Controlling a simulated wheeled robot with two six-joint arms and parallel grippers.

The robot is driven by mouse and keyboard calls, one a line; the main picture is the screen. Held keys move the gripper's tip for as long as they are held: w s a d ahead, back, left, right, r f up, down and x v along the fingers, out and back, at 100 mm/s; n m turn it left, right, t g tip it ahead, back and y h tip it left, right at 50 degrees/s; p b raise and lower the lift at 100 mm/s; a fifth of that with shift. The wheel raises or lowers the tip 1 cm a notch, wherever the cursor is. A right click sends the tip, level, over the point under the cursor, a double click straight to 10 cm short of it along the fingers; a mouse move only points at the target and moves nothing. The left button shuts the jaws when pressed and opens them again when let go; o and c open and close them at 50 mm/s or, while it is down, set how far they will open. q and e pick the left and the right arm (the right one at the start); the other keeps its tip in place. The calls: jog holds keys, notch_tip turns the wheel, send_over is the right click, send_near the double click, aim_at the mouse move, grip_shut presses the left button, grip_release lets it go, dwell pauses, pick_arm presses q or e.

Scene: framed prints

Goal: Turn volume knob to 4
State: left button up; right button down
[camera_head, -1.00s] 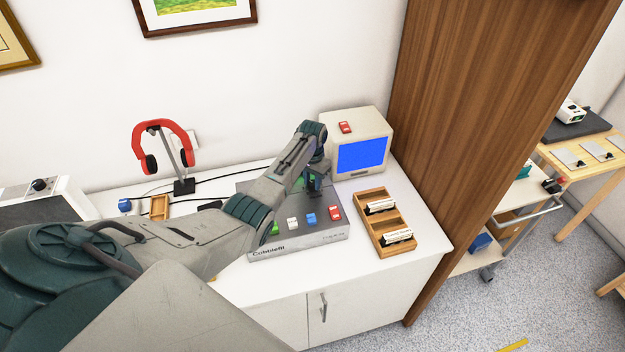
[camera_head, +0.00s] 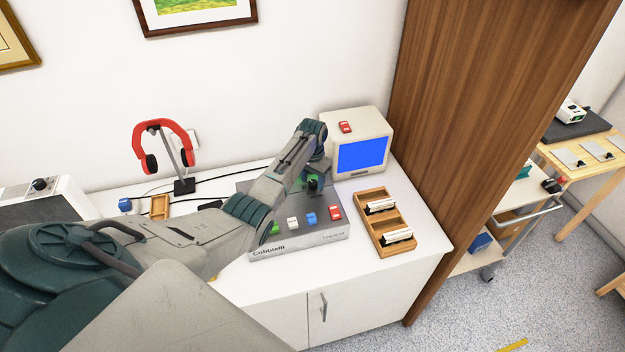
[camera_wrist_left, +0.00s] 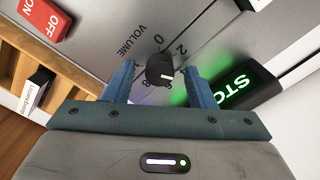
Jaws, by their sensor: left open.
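The black volume knob (camera_wrist_left: 160,70) stands on the grey panel, with a white mark on its side toward the bottom right in the left wrist view. The word VOLUME and the digits 0 and 2 show around it; other digits are partly hidden or too small to read. My left gripper (camera_wrist_left: 160,87) is open, with one blue finger on each side of the knob and a visible gap to both. In the head view my left gripper (camera_head: 313,183) is over the back right of the grey console (camera_head: 298,240).
A red OFF switch (camera_wrist_left: 45,18) is at upper left. A wooden tray (camera_head: 387,222) with cards is right of the console, a monitor (camera_head: 358,128) behind, a headphone stand (camera_head: 185,186) at left.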

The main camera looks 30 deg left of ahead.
aim_at(312, 182)
pick_arm(q)
notch_tip(312, 182, up, 11)
jog(key=b, duration=0.2)
jog(key=shift+f+b, duration=0.2)
jog(key=shift+b, duration=0.1)
jog(key=shift+f, duration=0.1)
